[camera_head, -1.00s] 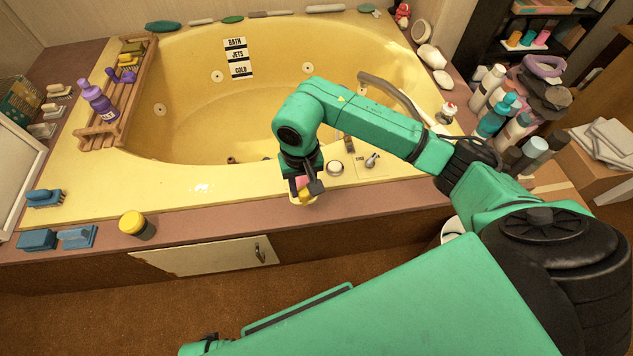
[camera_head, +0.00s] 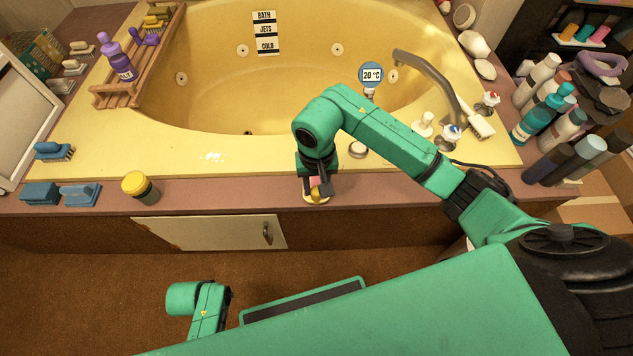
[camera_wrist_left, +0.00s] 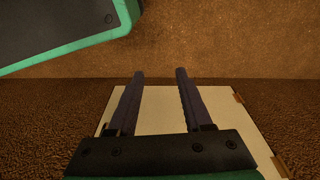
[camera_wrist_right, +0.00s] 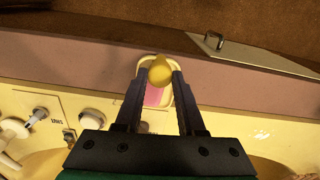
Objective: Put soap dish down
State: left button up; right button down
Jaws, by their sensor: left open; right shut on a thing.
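The soap dish (camera_head: 316,199) is a small pale yellow dish with a pink piece and a yellow lump in it. My right gripper (camera_head: 317,188) is shut on it at the front ledge of the tub. In the right wrist view the soap dish (camera_wrist_right: 153,98) sits between the two fingertips (camera_wrist_right: 157,78), over the mauve ledge. Whether its underside touches the ledge I cannot tell. My left gripper (camera_wrist_left: 160,75) is open and empty in the left wrist view, facing the brown floor and a pale panel. Its fingers do not show in the head view.
The mauve ledge (camera_head: 240,194) is clear between the soap dish and a yellow-lidded jar (camera_head: 140,188). A round knob (camera_head: 357,149) and a faucet (camera_head: 430,75) are near my right arm. Several bottles (camera_head: 545,110) stand at right.

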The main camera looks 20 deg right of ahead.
pick_arm(q)
jog(key=shift+w+d+r, duration=0.15)
jog(key=shift+w+r, duration=0.05)
jog(key=shift+r, duration=0.3)
pick_arm(e)
jog(key=shift+f, duration=0.3)
pick_arm(q)
jog(key=shift+f+b, duration=0.65)
pick_arm(e)
jog(key=shift+f, duration=0.65)
jog(key=shift+c, duration=2.2)
grip_release()
